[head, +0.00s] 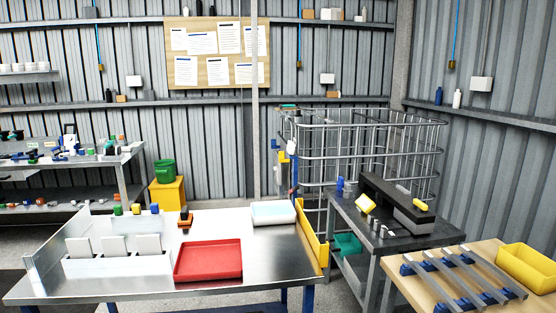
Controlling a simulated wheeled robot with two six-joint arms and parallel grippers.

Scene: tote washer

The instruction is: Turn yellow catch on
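I cannot tell for sure which part is the yellow catch. A small yellow piece (283,157) is on a post at the left front of the wire cage (360,130). All are too small to show an on or off position. Neither of my grippers shows in the head view.
A metal table (215,273) in front holds a red tray (208,261), white plates in a rack and small coloured-capped items. A yellow panel (312,235) edges its right side. A wooden table (415,292) at lower right carries metal bars and a yellow bin (527,268).

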